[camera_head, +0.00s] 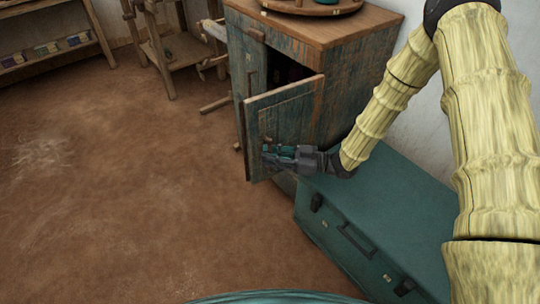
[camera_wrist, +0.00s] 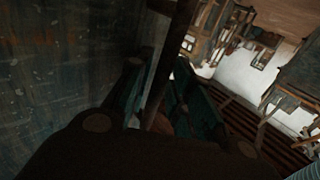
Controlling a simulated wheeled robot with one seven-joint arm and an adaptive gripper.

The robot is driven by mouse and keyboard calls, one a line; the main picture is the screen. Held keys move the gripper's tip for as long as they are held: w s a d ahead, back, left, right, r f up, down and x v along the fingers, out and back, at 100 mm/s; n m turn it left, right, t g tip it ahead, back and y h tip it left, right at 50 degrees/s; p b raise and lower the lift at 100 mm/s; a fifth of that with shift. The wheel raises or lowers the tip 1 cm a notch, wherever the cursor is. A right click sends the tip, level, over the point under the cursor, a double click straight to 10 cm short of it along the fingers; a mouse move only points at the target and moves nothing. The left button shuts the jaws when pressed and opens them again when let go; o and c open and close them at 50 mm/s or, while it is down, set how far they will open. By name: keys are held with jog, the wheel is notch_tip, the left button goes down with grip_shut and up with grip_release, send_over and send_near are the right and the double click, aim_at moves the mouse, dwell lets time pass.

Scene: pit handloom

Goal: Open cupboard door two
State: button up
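The cupboard (camera_head: 345,75) is weathered blue-green wood with a brown top. Its near door (camera_head: 290,112), which I take to be door two, stands ajar, swung out from the front, with a dark gap behind it. My gripper (camera_head: 266,153) is on the camera-facing side of this door, low and close to its face, pointing left. In the wrist view its two fingers (camera_wrist: 165,105) are apart, with a dark bar (camera_wrist: 172,60) showing between them. Whether the fingers touch the bar or the door is too dark to tell. A small wooden knob (camera_head: 237,146) shows at the door's left edge.
A teal trunk (camera_head: 375,215) stands on the floor right of the door, below my arm. A round wooden tray (camera_head: 310,5) sits on the cupboard top. A wooden frame (camera_head: 170,50) and a low shelf (camera_head: 50,60) stand behind. The brown floor at left is clear.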

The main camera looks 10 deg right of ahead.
jog(key=v, duration=1.1)
jog(key=shift+d, duration=0.35)
jog(key=shift+s, duration=0.1)
